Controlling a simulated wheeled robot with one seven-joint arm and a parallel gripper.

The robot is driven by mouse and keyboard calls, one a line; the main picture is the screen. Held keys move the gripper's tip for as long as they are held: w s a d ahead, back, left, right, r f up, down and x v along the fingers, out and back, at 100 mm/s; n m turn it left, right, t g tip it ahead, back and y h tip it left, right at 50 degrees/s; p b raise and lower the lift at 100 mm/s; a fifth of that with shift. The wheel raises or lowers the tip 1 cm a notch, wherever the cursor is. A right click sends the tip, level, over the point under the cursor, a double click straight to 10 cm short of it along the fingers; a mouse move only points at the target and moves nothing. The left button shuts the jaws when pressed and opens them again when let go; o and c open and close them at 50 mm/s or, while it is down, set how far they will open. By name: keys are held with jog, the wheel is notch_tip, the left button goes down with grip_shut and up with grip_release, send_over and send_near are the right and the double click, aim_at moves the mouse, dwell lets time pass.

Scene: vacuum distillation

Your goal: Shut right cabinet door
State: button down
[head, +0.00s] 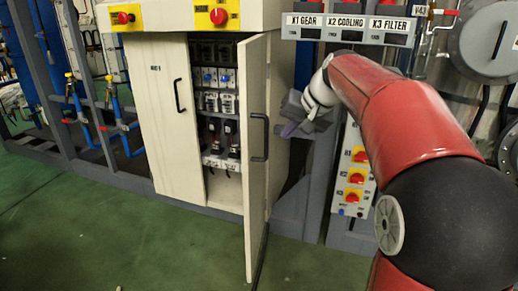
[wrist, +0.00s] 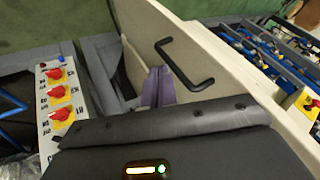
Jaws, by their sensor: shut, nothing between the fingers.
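The right cabinet door (head: 256,190) is a cream panel standing ajar, swung out from the cabinet. Its black handle (head: 259,137) is on the face turned toward the right. In the wrist view the door (wrist: 205,60) slants across the picture, with the handle (wrist: 185,62) near the middle. My gripper (head: 287,130) is to the right of the door, on the handle side. Its purple-grey fingers (wrist: 158,88) are shut and empty, close to the door face beside the handle. I cannot tell whether they touch it.
The left cabinet door (head: 167,110) is shut. Breakers and switches (head: 215,100) show inside the open cabinet. A panel of red knobs (head: 356,178) stands right of the door, below labelled boxes (head: 345,30). Green floor (head: 110,230) in front is clear.

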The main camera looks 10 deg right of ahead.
send_near(250, 157)
notch_tip(250, 157, down, 4)
jog(key=w+d, duration=0.1)
jog(key=d, duration=0.1)
jog(key=shift+w+a+r, duration=0.1)
jog(key=shift+w+a, duration=0.25)
jog(key=shift+a, duration=0.5)
jog(key=shift+w+a+r, duration=0.1)
jog(key=shift+w+a, duration=0.2)
jog(key=shift+a, duration=0.6)
jog(key=shift+a, duration=0.1)
